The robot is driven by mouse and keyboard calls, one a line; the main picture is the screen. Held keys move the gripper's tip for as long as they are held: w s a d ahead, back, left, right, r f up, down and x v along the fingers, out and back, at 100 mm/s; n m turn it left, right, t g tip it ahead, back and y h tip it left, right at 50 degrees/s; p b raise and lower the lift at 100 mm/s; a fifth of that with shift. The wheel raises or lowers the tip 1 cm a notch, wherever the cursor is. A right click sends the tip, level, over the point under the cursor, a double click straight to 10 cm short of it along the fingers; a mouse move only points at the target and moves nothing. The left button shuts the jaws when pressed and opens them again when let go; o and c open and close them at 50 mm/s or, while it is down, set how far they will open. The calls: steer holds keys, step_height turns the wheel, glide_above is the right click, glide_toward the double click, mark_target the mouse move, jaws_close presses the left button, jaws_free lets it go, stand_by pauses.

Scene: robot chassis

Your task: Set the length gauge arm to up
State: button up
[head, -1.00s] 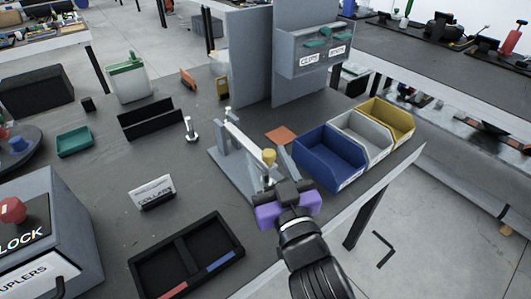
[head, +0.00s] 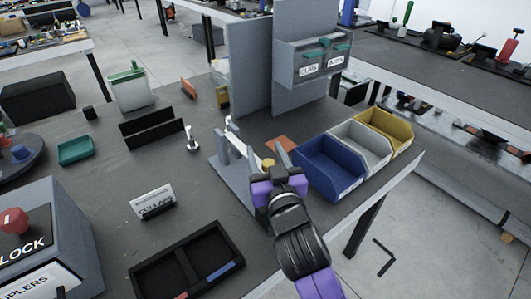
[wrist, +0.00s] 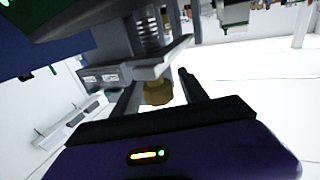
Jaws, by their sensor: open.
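The length gauge (head: 220,172) is a grey fixture with upright plates near the table's right part. Its arm carries a yellow-brown knob (head: 268,163), which also shows in the wrist view (wrist: 157,93). My gripper (head: 268,156) is over the near end of the gauge, purple-bodied and pointing away from me. In the wrist view my gripper (wrist: 157,86) is open, with the knob between its two dark fingers and a gap on the right side. I cannot tell whether a finger touches the knob. My gripper hides much of the gauge arm, so its angle is unclear.
Blue (head: 330,167), grey (head: 360,142) and yellow (head: 387,130) bins stand close to the right of my gripper. A grey upright panel (head: 248,75) stands behind the gauge.

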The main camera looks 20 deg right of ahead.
steer(key=shift+c, duration=0.2)
jaws_close()
stand_by(1.2)
